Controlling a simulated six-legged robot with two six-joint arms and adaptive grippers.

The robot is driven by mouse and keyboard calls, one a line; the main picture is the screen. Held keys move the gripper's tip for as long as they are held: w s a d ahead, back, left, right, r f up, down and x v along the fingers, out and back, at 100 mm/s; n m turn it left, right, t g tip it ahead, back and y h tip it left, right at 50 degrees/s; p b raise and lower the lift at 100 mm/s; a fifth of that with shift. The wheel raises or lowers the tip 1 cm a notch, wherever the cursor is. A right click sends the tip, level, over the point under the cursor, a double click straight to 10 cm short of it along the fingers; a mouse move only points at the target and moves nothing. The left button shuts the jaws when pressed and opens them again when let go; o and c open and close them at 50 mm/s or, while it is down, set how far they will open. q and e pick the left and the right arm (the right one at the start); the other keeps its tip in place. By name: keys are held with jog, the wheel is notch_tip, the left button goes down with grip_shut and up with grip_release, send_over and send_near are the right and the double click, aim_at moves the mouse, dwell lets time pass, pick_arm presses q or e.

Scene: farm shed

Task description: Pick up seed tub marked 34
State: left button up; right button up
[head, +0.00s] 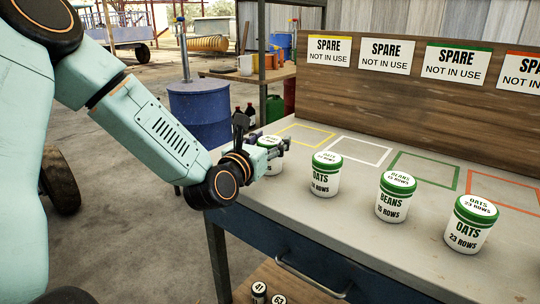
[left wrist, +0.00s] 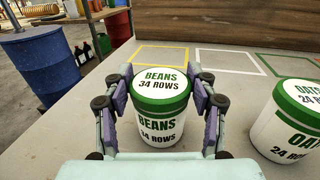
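The seed tub marked BEANS 34 ROWS (left wrist: 160,126) is white with a green-rimmed lid and stands upright on the bench in the left wrist view. My left gripper (left wrist: 163,88) has one finger on each side of it, close to its wall. Whether both pads press on the tub is not clear. In the head view this tub (head: 268,167) is at the left end of the row, partly hidden by my left gripper (head: 272,148), its label too small to read. My right gripper is out of view.
An OATS tub (head: 326,178), a BEANS 15 ROWS tub (head: 395,200) and an OATS 23 ROWS tub (head: 469,228) stand to the right along the bench (head: 300,208). Coloured outlined squares behind them are empty. A wooden backboard (head: 400,103) closes the rear. A blue drum (head: 200,118) stands beyond the bench.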

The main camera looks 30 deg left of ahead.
pick_arm(q)
jog(key=c, duration=0.6)
jog(key=shift+c, duration=0.2)
